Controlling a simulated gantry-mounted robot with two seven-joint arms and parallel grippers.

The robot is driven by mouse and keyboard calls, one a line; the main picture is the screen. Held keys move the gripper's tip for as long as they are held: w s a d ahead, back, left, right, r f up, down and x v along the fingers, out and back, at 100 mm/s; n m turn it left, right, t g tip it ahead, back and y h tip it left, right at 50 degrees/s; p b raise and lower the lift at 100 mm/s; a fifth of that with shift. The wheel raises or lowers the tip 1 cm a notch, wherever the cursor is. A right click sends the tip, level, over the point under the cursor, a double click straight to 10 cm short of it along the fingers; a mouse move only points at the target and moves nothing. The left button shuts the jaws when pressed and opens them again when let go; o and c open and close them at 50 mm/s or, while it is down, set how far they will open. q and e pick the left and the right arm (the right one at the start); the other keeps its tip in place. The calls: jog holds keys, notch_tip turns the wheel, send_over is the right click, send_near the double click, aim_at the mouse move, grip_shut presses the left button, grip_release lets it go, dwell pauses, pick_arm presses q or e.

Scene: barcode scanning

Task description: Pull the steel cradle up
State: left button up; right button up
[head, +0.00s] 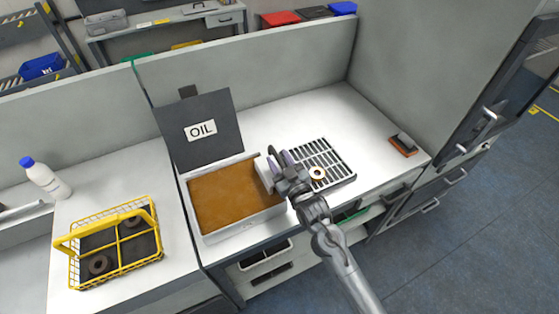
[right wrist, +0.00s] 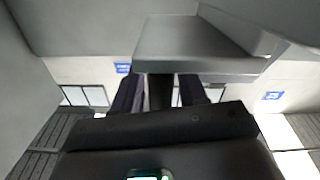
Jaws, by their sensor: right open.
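The oil bath (head: 240,233) is an open pale tray full of brown oil, with a dark raised lid marked OIL (head: 200,129) behind it. A light grey steel piece (head: 264,174), probably part of the cradle, stands at the bath's right rim; the rest of the cradle is not visible and may be under the oil. My right gripper (head: 279,160) is at this piece, above the bath's right edge. In the right wrist view, its two dark fingers (right wrist: 160,92) are apart, with a grey steel block (right wrist: 195,45) just beyond them. I cannot tell whether they touch it. My left gripper is out of view.
A dark slotted rack (head: 335,165) with a ring-shaped part (head: 317,172) lies right of the bath. A yellow wire basket (head: 110,245) with dark rings stands at left, near a white bottle (head: 45,178).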

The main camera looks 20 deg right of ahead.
grip_shut()
dwell(0.4)
